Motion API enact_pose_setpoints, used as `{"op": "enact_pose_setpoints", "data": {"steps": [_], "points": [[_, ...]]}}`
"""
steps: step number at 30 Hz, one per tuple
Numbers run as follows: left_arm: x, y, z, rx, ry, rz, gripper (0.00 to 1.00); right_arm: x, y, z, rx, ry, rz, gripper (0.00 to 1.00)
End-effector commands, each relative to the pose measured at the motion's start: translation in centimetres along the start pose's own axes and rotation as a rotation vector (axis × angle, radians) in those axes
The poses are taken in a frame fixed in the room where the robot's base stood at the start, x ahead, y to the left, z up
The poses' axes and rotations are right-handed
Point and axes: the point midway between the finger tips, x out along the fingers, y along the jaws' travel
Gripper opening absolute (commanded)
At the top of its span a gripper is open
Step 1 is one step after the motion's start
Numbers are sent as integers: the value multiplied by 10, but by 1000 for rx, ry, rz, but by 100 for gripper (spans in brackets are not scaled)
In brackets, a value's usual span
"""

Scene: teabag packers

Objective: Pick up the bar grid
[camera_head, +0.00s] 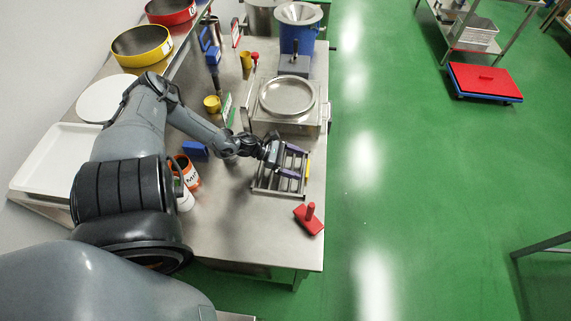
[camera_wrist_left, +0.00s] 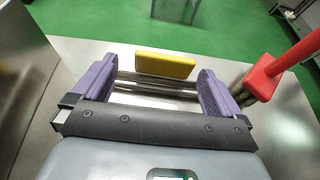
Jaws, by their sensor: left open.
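The bar grid (camera_head: 270,184) is a grey metal frame with parallel bars, lying on the steel table in the head view. A yellow block (camera_head: 307,169) shows at its right side. My left gripper (camera_head: 289,163) is over the grid with its purple fingers apart. In the left wrist view, the open fingers (camera_wrist_left: 155,80) stand either side of metal bars (camera_wrist_left: 160,88), with the yellow block (camera_wrist_left: 165,65) just beyond. I cannot tell whether the fingers touch the grid. My wrist hides part of it. My right gripper is not in view.
A red tool with an upright handle (camera_head: 309,220) stands at the table's right edge, near the grid; it also shows in the left wrist view (camera_wrist_left: 262,82). A round metal pan (camera_head: 287,97) sits behind the grid. An orange-and-white tub (camera_head: 190,180) stands left. The front tabletop is clear.

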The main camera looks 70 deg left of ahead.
Motion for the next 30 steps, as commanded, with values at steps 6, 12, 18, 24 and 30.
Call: {"op": "enact_pose_setpoints", "data": {"steps": [6, 12, 18, 24, 30], "points": [[18, 0, -3, 1, -1, 0, 100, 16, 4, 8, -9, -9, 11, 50], [39, -1, -7, 1, -3, 0, 100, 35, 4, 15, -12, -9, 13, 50], [60, -1, -7, 1, -2, 1, 100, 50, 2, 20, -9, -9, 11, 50], [67, -2, -4, 1, -1, 0, 100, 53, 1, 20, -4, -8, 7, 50], [66, -2, -4, 0, 0, 0, 97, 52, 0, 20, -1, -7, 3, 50]]}}
